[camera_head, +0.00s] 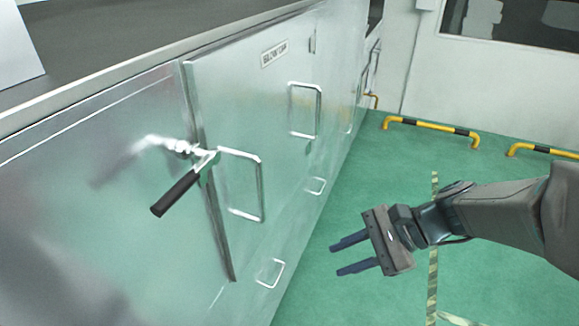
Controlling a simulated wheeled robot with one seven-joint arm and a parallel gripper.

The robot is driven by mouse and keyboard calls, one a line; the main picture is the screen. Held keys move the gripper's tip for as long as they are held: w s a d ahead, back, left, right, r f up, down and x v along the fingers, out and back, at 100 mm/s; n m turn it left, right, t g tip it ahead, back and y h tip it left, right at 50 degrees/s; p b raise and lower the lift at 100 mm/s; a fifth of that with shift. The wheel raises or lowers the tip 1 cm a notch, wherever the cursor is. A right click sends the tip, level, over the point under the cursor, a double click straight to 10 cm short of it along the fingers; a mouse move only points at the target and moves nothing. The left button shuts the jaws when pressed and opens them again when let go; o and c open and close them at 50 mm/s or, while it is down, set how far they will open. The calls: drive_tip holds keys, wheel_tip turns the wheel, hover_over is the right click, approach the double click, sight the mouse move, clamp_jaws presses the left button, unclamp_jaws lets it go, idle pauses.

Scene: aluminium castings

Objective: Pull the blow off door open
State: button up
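The blow off door (232,100) is a flat metallic panel in the long cabinet front, with a small label plate (274,53) near its top. The door looks shut. A U-shaped metal pull handle (259,187) is on its left part. Beside it, at the door's left edge, is a clamp-like latch with a black grip (175,194) that sticks outward. My gripper (342,256) is to the right of the handle and apart from the door. Its two dark fingers point left and are spread, with nothing between them.
Further U-shaped handles (319,110) sit along the cabinet front, including a low one (270,272). Yellow and black floor barriers (432,126) stand at the back right. The green floor (350,200) beside the cabinet is clear.

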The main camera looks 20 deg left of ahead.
drive_tip(key=w+a+r+m+y, duration=0.4)
drive_tip(key=w+a+m+y, duration=0.2)
drive_tip(key=w+m+y, duration=0.15)
hover_over(263, 216)
drive_tip(key=shift+w+a+n, duration=0.25)
drive_tip(key=shift+w+n, duration=0.05)
drive_tip(key=shift+n, duration=0.05)
clamp_jaws()
